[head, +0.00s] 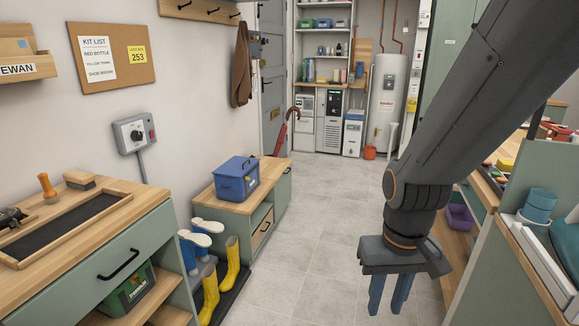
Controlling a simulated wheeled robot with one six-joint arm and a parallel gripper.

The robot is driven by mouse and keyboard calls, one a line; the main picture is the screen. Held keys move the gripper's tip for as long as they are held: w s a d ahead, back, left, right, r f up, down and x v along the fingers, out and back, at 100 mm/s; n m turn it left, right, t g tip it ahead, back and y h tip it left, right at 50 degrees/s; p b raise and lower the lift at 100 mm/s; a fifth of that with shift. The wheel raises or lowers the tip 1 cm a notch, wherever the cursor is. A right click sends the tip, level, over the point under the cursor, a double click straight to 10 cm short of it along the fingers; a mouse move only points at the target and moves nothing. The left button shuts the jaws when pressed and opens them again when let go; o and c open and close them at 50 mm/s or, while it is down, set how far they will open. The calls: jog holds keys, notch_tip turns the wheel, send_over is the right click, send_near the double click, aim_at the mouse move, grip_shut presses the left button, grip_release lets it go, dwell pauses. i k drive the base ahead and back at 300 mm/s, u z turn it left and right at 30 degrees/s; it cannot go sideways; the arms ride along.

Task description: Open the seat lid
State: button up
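A low green bench (283,195) stands against the left wall, with a flat wooden top (269,175) that looks like the seat lid. The top lies level and closed. A blue lidded box (236,179) with a handle sits on it, covering its near part. My gripper (389,297) hangs over the floor to the right of the bench, well apart from it, pointing down. Its two blue fingers are apart, with nothing seen between them.
Yellow boots (232,265) and blue-white boots (190,250) stand on a dark tray in front of the bench. A green cabinet (150,245) with a drawer handle is at the near left. Tiled floor (320,225) lies clear between the bench and the right-hand units.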

aim_at(271, 168)
jog(key=i, duration=2.5)
jog(key=z, duration=1.15)
jog(key=i, duration=0.8)
jog(key=u, duration=2.25)
